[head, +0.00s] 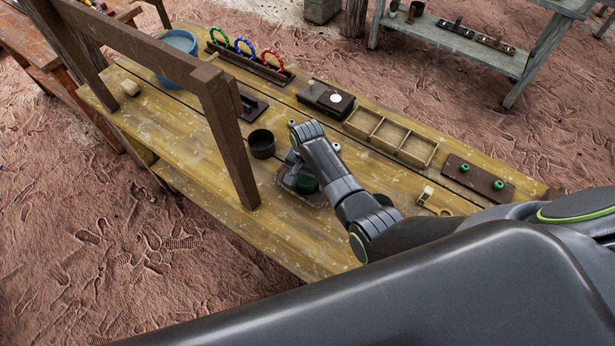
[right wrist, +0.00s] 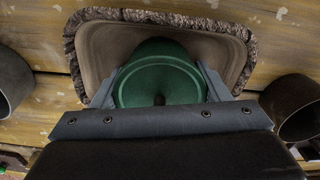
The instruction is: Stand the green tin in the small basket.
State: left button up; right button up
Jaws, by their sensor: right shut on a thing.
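The green tin (head: 307,184) is between the fingers of my right gripper (head: 297,176), which is shut on it. In the right wrist view the tin (right wrist: 160,72) looks upright, with a finger of the gripper (right wrist: 160,88) on each side. The small basket (right wrist: 72,50) has a brown woven rim and a pale inside, and surrounds the tin in that view. In the head view the basket (head: 320,201) is partly hidden behind my gripper and forearm. I cannot tell whether the tin touches the basket floor. My left gripper is out of view.
A dark cup (head: 262,144) stands close to the left of the basket. A divided wooden tray (head: 392,136), a dark box (head: 325,98) and a board with green knobs (head: 478,179) lie along the back. A brown wooden frame (head: 229,135) rises at left. The table's front edge is clear.

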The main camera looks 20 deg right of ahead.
jog(key=shift+f, duration=0.2)
jog(key=o, duration=1.1)
jog(key=shift+c, duration=0.2)
notch_tip(320, 180, up, 12)
jog(key=shift+r, duration=0.25)
jog(key=shift+f, duration=0.1)
